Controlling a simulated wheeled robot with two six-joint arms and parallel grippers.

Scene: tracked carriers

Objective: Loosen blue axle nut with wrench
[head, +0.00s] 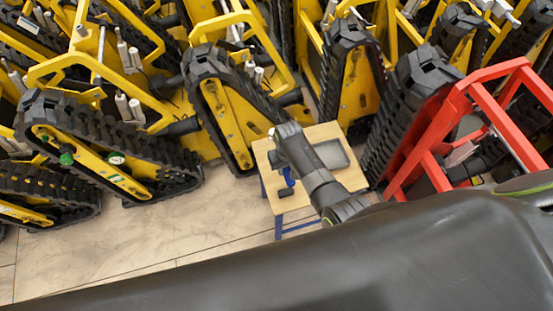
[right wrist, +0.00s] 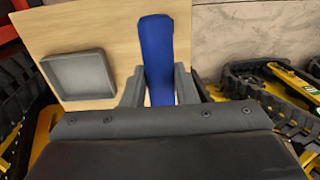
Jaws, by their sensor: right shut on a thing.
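My right gripper (head: 287,172) is over the small wooden-topped table and is shut on a blue bar-like handle (head: 289,177), which I take to be the wrench. In the right wrist view the blue handle (right wrist: 157,55) stands out between the two grey fingers of the gripper (right wrist: 160,88). The wrench's head is hidden. I cannot make out a blue axle nut in either view. A tracked yellow carrier (head: 95,165) at the left shows a green round part (head: 66,158) on its side. My left gripper is not in view.
The table (head: 262,150) has blue legs and bears a grey tray (head: 331,154), also in the right wrist view (right wrist: 78,76). Yellow tracked carriers crowd the back and left. A red frame (head: 425,165) stands close on the right. The floor (head: 150,235) at front left is clear.

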